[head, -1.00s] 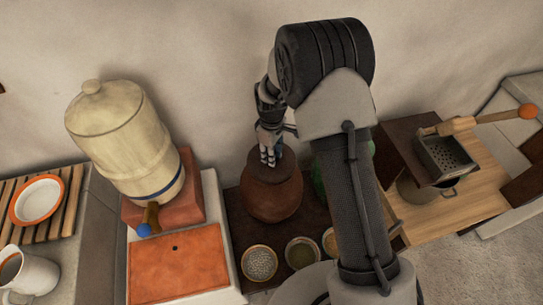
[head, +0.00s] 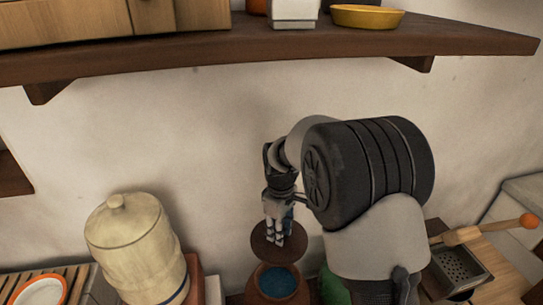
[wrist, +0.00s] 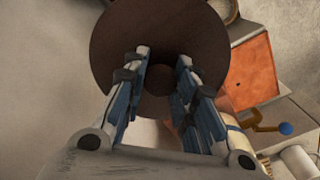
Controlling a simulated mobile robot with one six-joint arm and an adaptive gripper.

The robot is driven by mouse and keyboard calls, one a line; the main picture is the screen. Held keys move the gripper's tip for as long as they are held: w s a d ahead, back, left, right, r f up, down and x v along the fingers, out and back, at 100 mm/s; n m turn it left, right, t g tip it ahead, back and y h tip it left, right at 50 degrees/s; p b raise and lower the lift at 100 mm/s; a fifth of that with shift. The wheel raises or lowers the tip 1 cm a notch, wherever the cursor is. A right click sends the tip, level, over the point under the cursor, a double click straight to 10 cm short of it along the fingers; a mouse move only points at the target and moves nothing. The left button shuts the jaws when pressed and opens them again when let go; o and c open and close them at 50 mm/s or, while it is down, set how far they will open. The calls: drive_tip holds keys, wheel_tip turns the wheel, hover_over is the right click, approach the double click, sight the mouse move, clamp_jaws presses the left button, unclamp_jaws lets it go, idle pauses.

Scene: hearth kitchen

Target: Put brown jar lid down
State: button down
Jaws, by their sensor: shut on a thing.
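The brown jar lid (head: 266,241) is a dark round disc, held above the brown jar (head: 283,293). My gripper (head: 277,232) points down and is shut on the lid from above. In the wrist view the lid (wrist: 112,40) fills the upper middle, and the fingers (wrist: 160,85) stand on both sides of its small round knob (wrist: 160,79). The jar's mouth is open and shows blue contents. The jar's lower part is cut off by the frame's bottom edge.
A cream dispenser (head: 135,245) stands left of the jar. A grater (head: 462,270) is at the right, and a green thing (head: 333,288) is partly hidden by my arm. A dark wooden shelf (head: 280,48) runs above. An orange board (wrist: 254,68) shows in the wrist view.

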drive_tip(key=s+d+f+m, duration=0.2)
drive_tip(key=s+d+m, duration=0.7)
drive_tip(key=d+m, duration=0.1)
drive_tip(key=shift+s+d+f+m, duration=0.25)
drive_tip(key=shift+s+d+m, duration=0.1)
drive_tip(key=shift+m, duration=0.25)
